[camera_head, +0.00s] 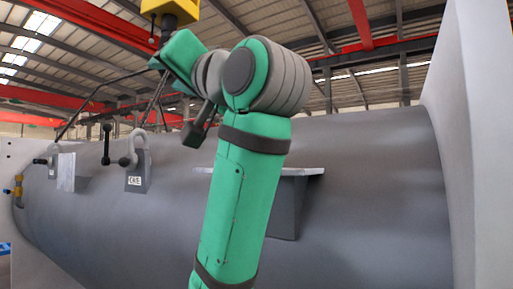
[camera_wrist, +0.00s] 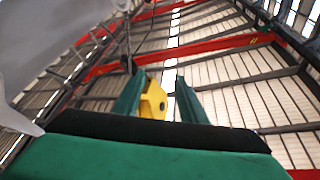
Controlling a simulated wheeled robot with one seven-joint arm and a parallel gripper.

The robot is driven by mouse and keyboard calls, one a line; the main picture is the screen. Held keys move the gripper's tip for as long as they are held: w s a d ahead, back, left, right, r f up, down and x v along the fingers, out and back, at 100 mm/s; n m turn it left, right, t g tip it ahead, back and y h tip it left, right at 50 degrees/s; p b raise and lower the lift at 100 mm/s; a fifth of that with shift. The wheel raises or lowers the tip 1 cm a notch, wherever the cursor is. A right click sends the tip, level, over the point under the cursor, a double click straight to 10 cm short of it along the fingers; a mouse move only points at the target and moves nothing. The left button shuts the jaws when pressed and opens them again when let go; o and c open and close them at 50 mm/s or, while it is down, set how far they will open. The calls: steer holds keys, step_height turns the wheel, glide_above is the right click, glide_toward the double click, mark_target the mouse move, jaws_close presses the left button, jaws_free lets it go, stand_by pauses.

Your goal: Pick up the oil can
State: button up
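I see no oil can in either view. My green arm crosses the middle of the head view and hides part of the shell and shelf behind it. My gripper (camera_wrist: 158,80) shows in the wrist view with its two green fingers apart. No held thing shows between them. A yellow block seen beyond the fingers is partly covered by the left one. In the head view, the hand end of my arm is high, left of the grey wrist joint, just below the yellow block.
The large grey shell (camera_head: 370,170) fills the head view, with a tall pale flange (camera_head: 478,120) at right. A small bracket shelf (camera_head: 300,172) juts out behind my arm. Lifting lugs with shackles (camera_head: 138,178) stand at left. The yellow hoist block (camera_head: 172,10) hangs overhead.

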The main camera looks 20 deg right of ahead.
steer(key=s+d+f+n+g+h, duration=0.25)
steer(key=d+h, duration=0.45)
steer(key=d, duration=1.1)
steer(key=w, duration=1)
steer(key=shift+a+f+m+t, duration=0.2)
steer(key=shift+f+m+t, duration=0.15)
jaws_close()
